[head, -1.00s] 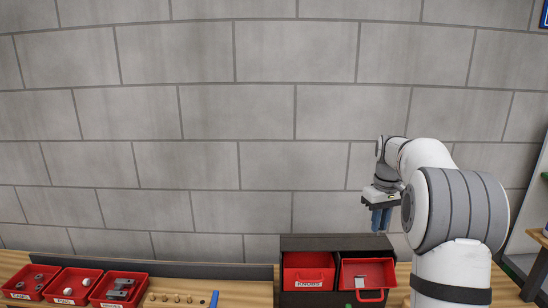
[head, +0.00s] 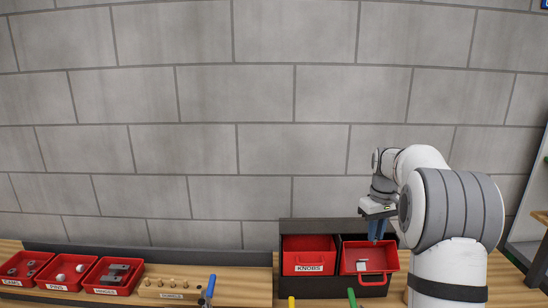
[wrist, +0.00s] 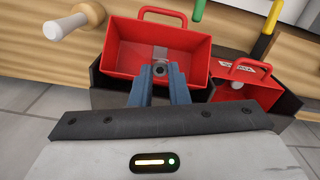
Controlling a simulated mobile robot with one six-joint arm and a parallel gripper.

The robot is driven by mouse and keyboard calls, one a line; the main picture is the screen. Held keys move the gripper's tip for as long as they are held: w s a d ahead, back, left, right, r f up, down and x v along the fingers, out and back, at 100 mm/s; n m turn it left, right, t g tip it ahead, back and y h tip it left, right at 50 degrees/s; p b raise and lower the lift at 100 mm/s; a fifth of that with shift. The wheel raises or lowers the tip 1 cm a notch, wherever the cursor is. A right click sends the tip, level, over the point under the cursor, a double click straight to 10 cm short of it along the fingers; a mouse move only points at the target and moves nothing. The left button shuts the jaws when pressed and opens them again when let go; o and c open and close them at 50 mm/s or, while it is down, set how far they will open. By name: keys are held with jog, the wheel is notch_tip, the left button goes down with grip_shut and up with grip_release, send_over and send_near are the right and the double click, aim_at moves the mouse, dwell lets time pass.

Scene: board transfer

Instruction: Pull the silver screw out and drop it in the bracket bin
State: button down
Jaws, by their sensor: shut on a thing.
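My gripper (head: 376,238) has blue fingers, pointing down above the pulled-out right red drawer (head: 389,262). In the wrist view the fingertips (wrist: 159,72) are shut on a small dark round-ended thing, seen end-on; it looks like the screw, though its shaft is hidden. The same drawer (wrist: 192,60) lies beneath, with a small grey flat piece (wrist: 160,52) on its floor.
The left drawer (head: 309,262), labelled KNOBS, sits beside the open one in a dark cabinet (head: 300,226). Two more red bins (head: 70,270) (head: 24,268) stand left. A wooden peg strip (head: 170,295) and a blue-handled tool (head: 209,287) lie between. Green (head: 352,297) and yellow (head: 291,302) handles rise in front.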

jog(key=shift+s, duration=0.15)
jog(key=c, duration=1.3)
grip_release()
notch_tip(320, 180, up, 8)
jog(key=shift+f+b, duration=0.1)
jog(key=shift+b, duration=0.3)
jog(key=s+a+m+t, duration=0.1)
jog(key=s+a, duration=0.3)
jog(key=s, duration=0.4)
jog(key=s+a+m+t, duration=0.1)
jog(key=s+a, duration=0.4)
jog(key=s, duration=0.3)
jog(key=shift+m+t, duration=0.6)
jog(key=shift+t, duration=0.1)
jog(key=s+a+f, duration=0.1)
jog(key=s+f, duration=0.2)
jog(key=s, duration=0.2)
jog(key=s+a+f, duration=0.2)
jog(key=s, duration=0.4)
jog(key=s+a+f+b, duration=0.1)
jog(key=s+f, duration=0.2)
jog(key=s, duration=0.2)
jog(key=shift+s+a+f, duration=0.15)
jog(key=shift+s+f, duration=0.15)
jog(key=shift+s, duration=0.05)
